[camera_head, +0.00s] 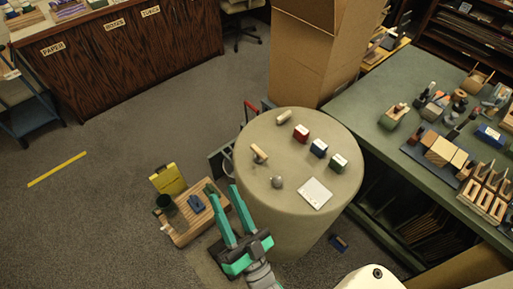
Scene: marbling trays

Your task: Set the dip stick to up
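My gripper (222,190) has teal fingers spread apart with nothing visible between them. In this view it lies over the left edge of the round table (250,205) and the right end of a low wooden tray. No part is plainly marked as the dip stick. A small tan wooden piece with a darker shaft (259,153) on the left of the round table may be it, but I cannot tell its setting. A tan rod-like piece (284,117) lies near the far edge.
The wooden tray (181,239) stands lower left. A cluttered green bench (370,125) flanks the right. Open floor (110,215) lies left.

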